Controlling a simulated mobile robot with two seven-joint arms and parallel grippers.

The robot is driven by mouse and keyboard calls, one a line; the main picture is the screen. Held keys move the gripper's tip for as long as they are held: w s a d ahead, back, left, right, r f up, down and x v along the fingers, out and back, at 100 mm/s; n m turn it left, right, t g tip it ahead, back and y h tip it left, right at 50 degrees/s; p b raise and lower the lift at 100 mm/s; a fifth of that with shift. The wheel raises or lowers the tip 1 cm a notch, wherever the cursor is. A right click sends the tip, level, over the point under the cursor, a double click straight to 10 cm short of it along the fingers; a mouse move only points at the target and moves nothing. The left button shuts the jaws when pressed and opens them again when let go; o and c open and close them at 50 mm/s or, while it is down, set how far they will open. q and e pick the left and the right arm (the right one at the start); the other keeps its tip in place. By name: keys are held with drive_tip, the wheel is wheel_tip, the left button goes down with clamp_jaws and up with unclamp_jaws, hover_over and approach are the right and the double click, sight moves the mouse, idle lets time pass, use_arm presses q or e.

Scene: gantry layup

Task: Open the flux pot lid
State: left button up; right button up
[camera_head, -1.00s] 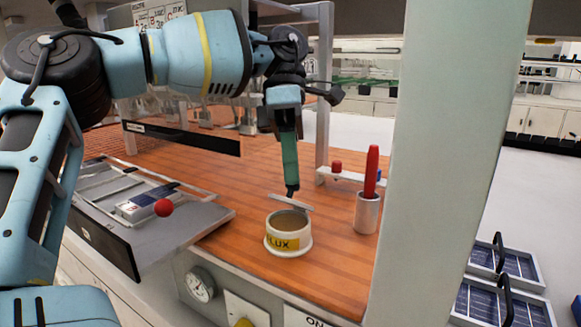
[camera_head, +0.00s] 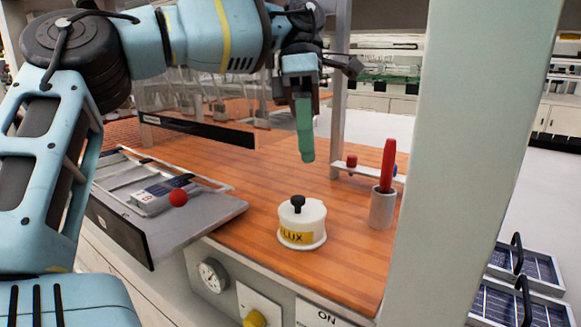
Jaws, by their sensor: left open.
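The flux pot (camera_head: 301,236) is a white round pot with a yellow label, standing on the orange wooden worktop. Its white lid (camera_head: 313,211) sits on top and covers the opening, with a black knob (camera_head: 297,203) standing up from it. My left gripper (camera_head: 306,158) points down above the pot, open and empty, with a clear gap between its green fingers and the knob. My right gripper is not in view.
A metal cup (camera_head: 382,209) with a red-handled tool (camera_head: 388,165) stands right of the pot, near a pale upright post (camera_head: 465,160). The worktop (camera_head: 240,185) between is clear.

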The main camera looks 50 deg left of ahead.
use_arm(q)
drive_tip(key=s+d+r+b, duration=0.2)
drive_tip(key=s+d, duration=0.8)
drive_tip(key=s, duration=0.2)
drive_tip(key=shift+s, duration=0.3)
drive_tip(key=shift+f, duration=0.1)
